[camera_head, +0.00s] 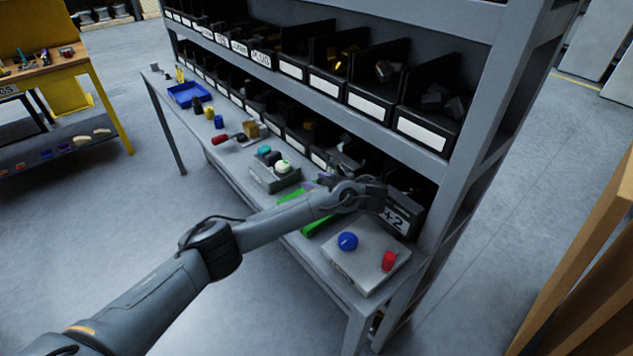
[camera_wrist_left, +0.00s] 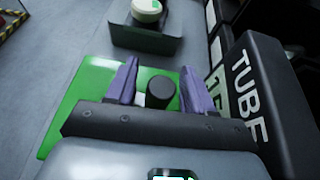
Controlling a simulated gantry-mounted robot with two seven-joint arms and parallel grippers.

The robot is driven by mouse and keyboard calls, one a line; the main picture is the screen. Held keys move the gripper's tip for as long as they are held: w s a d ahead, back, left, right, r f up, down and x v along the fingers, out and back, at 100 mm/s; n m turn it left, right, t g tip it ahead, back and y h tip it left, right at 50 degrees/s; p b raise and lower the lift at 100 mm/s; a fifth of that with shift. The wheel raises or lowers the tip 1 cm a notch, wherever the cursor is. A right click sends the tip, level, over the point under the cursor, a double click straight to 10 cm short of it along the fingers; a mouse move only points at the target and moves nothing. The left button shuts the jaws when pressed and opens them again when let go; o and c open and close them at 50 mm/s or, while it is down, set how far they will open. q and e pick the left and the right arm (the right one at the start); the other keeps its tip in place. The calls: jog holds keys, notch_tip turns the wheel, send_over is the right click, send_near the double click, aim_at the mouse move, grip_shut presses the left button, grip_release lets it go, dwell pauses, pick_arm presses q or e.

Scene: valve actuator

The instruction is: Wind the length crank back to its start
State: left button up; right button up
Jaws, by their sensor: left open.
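A green plate (camera_wrist_left: 88,98) lies on the bench, and it also shows in the head view (camera_head: 318,224), partly covered by my arm. A dark upright cylindrical knob (camera_wrist_left: 162,92), which may be the crank's handle, stands above the plate. My left gripper (camera_wrist_left: 158,68) has its two purple fingers apart, one on each side of the knob. I see a gap at the left finger; contact on the right is unclear. In the head view my left gripper (camera_head: 325,181) is small and mostly hidden by its own wrist. The rest of the crank is hidden.
A grey box with a white-green button (camera_head: 283,167) stands beyond the plate. A dark bin labelled TUBE (camera_wrist_left: 268,100) is close on the right. A grey panel (camera_head: 350,268) carries a blue ball knob (camera_head: 347,241) and a red knob (camera_head: 389,261). Shelf bins line the back.

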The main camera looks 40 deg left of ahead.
pick_arm(q)
jog(key=p+v, duration=0.2)
jog(key=v, duration=0.2)
jog(key=shift+d+r, duration=0.1)
jog(key=shift+r, duration=0.2)
jog(key=p+v, duration=0.4)
jog(key=shift+s+d+p, duration=0.15)
jog(key=shift+d+p, duration=0.75)
jog(key=shift+p, duration=0.3)
jog(key=shift+s+r, duration=0.1)
jog(key=shift+s, duration=0.05)
